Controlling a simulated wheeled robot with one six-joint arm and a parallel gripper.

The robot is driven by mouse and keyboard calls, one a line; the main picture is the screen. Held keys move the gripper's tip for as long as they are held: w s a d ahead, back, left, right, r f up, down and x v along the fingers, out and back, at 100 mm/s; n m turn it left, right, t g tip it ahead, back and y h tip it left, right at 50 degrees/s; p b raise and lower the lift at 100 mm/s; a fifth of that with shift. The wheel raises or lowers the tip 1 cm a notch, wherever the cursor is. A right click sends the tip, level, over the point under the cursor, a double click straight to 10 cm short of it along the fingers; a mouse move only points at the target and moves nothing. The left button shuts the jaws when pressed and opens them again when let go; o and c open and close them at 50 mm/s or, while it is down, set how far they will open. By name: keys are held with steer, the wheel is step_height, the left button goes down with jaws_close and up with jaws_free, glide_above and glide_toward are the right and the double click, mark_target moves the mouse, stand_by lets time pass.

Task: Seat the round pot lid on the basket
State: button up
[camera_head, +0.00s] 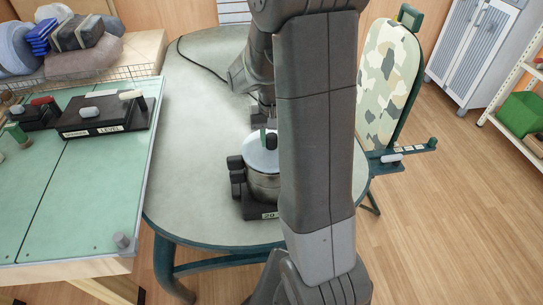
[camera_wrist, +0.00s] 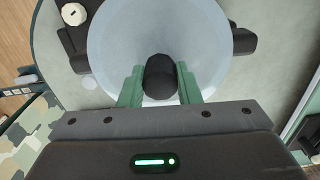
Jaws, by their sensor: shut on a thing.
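The round pot lid (camera_head: 258,158) is a pale blue-grey disc with a black knob (camera_wrist: 161,76). In the wrist view the lid (camera_wrist: 115,45) fills the upper middle. My gripper (camera_wrist: 160,82) has its two green fingers shut on the knob, one on each side. My arm hides the right side of lid and basket.
The basket stands on an oval grey table (camera_head: 200,130); its left part is clear. Dark blocks (camera_head: 236,170) flank the basket. A green-topped bench (camera_head: 85,190) with black fixtures is at left. A camouflage-patterned board (camera_head: 388,65) stands behind at right.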

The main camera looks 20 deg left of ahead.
steer(key=shift+f+b, duration=0.65)
steer(key=shift+f, duration=0.2)
stand_by(0.8)
steer(key=o, duration=1.2)
steer(key=shift+r, duration=0.1)
step_height(320, 180, up, 14)
steer(key=shift+f, duration=0.2)
steer(key=shift+f, duration=0.1)
step_height(320, 180, down, 14)
steer(key=shift+r, duration=0.4)
